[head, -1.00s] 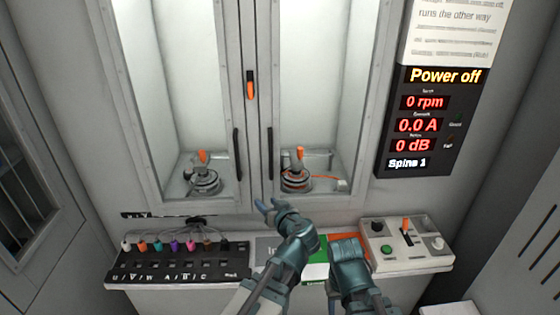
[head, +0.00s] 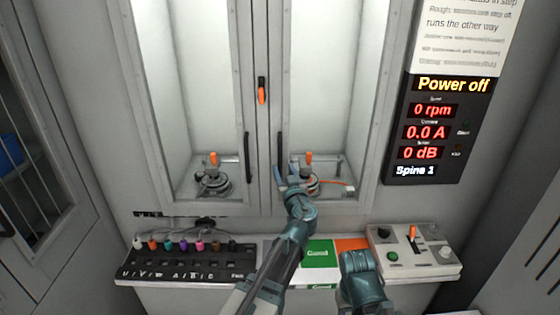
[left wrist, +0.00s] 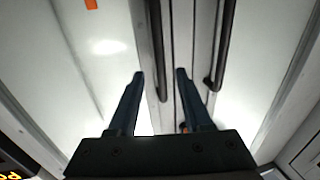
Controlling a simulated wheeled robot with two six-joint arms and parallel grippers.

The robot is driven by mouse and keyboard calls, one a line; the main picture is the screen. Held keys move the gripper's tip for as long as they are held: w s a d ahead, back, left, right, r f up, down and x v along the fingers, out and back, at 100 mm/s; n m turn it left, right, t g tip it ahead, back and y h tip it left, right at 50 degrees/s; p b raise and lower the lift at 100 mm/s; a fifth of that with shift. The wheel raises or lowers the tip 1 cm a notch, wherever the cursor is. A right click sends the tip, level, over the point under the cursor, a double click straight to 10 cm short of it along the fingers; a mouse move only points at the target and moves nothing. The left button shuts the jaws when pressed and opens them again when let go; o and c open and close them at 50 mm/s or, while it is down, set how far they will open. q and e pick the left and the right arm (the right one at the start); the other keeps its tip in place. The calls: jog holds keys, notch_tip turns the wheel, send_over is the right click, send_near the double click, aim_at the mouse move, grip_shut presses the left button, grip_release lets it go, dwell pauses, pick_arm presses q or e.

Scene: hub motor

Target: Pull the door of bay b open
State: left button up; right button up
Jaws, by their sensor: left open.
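Two tall glazed bay doors stand side by side; I can read no bay letter on either. The right door (head: 371,150) and the left door (head: 137,110) both look closed. The right door's dark upright handle (head: 279,150) is near the middle seam, and the left door's handle (head: 247,158) is across from it. My left gripper (head: 285,174) is open at the lower end of the right handle. In the left wrist view this handle (left wrist: 157,50) lies between the open fingers (left wrist: 160,75), apparently untouched. My right gripper (head: 360,264) is low in front of the shelf, its fingers hidden.
An orange-tipped latch (head: 261,92) sits on the post between the doors. Motors with orange grips stand inside both bays. Below are a socket panel (head: 185,265), a green card (head: 318,252) and a switch box (head: 415,255). The display (head: 433,130) reads "Power off".

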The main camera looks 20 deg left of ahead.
aim_at(281, 161)
pick_arm(q)
jog(key=x, duration=0.6)
jog(key=shift+w+a, duration=0.15)
jog(key=shift+w, duration=0.15)
jog(key=shift+c, duration=0.2)
grip_shut()
dwell(1.0)
